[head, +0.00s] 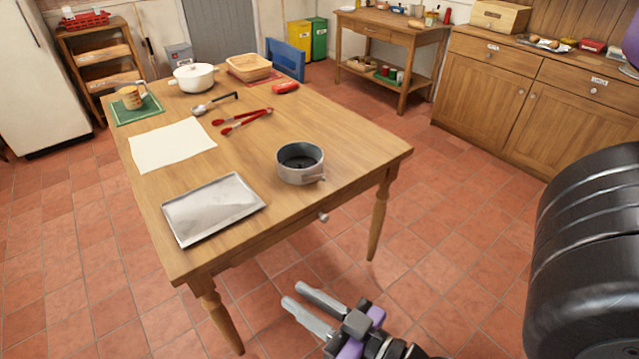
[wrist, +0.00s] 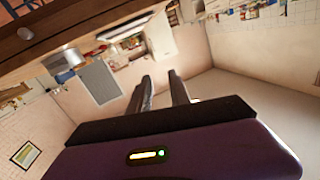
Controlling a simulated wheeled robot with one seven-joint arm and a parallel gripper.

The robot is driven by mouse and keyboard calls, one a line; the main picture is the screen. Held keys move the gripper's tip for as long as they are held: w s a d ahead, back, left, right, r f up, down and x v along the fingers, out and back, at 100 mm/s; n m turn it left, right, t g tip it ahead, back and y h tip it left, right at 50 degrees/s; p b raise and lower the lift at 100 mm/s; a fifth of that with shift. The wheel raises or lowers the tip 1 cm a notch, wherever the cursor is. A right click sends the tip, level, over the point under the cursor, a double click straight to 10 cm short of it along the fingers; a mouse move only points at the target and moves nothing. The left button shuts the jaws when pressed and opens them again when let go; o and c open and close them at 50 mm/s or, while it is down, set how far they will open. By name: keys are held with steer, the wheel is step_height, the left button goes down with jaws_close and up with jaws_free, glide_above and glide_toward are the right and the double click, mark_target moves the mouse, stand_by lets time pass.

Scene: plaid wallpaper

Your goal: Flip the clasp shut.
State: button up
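A round grey tin (head: 301,175) with a dark inside stands upright near the right front edge of the wooden table (head: 330,130). A small part that looks like its clasp (head: 318,178) sticks out at its lower front right; it is too small to tell whether it is open or shut. My gripper (head: 293,295) is in front of the table, beyond its front edge and apart from the tin. Its two fingers are spread with an empty gap between them, which also shows in the wrist view (wrist: 160,78).
A metal tray (head: 212,208) lies left of the tin, with white paper (head: 170,145) behind it. Red tongs (head: 243,121), a ladle (head: 213,103), and a white pot (head: 194,78) are farther back. A drawer knob (head: 323,216) sticks out below the table's front edge.

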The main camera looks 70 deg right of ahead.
steer(key=w+d+f+m+h, duration=0.1)
steer(key=w+d+m+h, duration=0.15)
steer(key=d, duration=0.25)
steer(key=w+d+f+m+g+h, duration=0.1)
steer(key=w+d+m+h, duration=0.1)
steer(key=d+m, duration=0.25)
steer(key=w+d+f+m+h, duration=0.1)
steer(key=w+d+m+h, duration=0.1)
steer(key=d, duration=0.4)
steer(key=m+g+h+b, duration=0.1)
steer(key=m+g+h, duration=0.3)
steer(key=m, duration=0.5)
glide_toward(324, 181)
steer(key=w+a+r, duration=0.3)
steer(key=a+r, duration=0.3)
steer(key=r, duration=0.2)
steer(key=shift+w+d+f+m+g+b, duration=0.2)
steer(key=shift+w+d+f+m+g, duration=0.3)
steer(key=shift+d+f+m, duration=1.2)
steer(key=shift+w+d+f+m+g+b, duration=0.35)
steer(key=shift+d+m+g, duration=0.35)
steer(key=shift+d, duration=1.95)
steer(key=shift+w+d+f+m+g+b, duration=0.1)
steer(key=shift+w+d+f+m+g, duration=0.35)
steer(key=shift+d+f+m, duration=1.3)
steer(key=shift+s+d+r+n, duration=0.1)
steer(key=shift+d+r+n, duration=0.35)
steer(key=shift+r, duration=0.15)
jaws_close()
